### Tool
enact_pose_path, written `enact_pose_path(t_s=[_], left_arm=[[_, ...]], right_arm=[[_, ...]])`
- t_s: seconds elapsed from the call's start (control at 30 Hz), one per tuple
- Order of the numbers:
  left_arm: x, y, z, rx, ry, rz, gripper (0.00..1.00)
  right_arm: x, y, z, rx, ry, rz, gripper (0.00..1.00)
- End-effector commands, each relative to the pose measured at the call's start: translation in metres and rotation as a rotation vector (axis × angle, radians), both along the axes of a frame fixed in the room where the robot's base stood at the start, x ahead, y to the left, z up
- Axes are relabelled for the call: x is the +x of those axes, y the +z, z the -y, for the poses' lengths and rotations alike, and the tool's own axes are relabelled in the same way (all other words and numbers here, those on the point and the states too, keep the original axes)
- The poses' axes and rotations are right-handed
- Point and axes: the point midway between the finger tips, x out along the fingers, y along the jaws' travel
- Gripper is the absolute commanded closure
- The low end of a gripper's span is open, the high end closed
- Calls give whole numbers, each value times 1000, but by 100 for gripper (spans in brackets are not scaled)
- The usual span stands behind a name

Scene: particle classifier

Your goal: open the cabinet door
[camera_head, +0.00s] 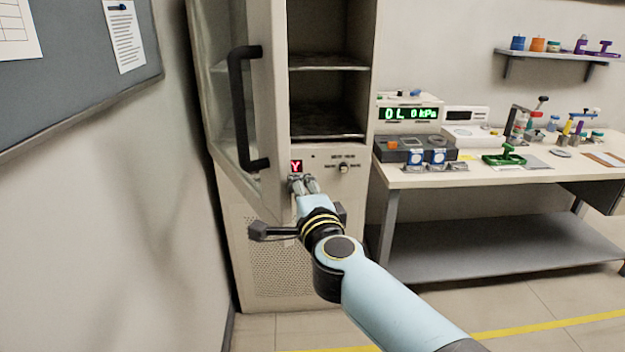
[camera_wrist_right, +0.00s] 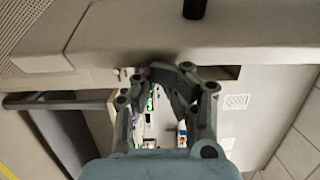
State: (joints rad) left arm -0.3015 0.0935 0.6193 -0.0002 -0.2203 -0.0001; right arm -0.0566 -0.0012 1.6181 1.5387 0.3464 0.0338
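The cabinet (camera_head: 331,141) stands in the middle of the head view. Its glass-panelled door (camera_head: 270,120) is swung open to the left, exposing the shelves inside. The black bar handle (camera_head: 236,108) is on the door's outer face. My right gripper (camera_head: 302,182) is in front of the cabinet, just right of the door's lower edge and below the red "Y" display. In the right wrist view, my right gripper (camera_wrist_right: 176,78) has its fingertips drawn together with nothing seen held; a pale door or panel edge (camera_wrist_right: 130,35) runs just beyond. Whether they touch is unclear. My left gripper is not in view.
A workbench (camera_head: 450,178) with a pressure readout (camera_head: 408,113) and several small tools stands to the right. A wall shelf (camera_head: 555,54) hangs above it. A wall with a notice board (camera_head: 75,75) is close on the left. Floor shows in front.

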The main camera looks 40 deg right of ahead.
Motion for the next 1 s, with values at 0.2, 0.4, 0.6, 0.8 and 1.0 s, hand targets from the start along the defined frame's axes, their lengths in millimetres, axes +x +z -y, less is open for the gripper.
enact_pose_path(t_s=[0.2, 0.4, 0.6, 0.8, 1.0], left_arm=[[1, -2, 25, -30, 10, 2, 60], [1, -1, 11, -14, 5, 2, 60], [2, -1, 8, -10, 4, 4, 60], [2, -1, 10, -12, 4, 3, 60], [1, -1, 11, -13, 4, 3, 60]], right_arm=[[0, 1, -19, 0, 1, 0, 100], [0, 1, -19, -1, 1, 0, 100], [-5, 0, -21, -1, 1, -1, 100], [-36, -1, -32, 0, 0, -4, 100], [-63, 0, -42, 1, 0, -2, 100]])
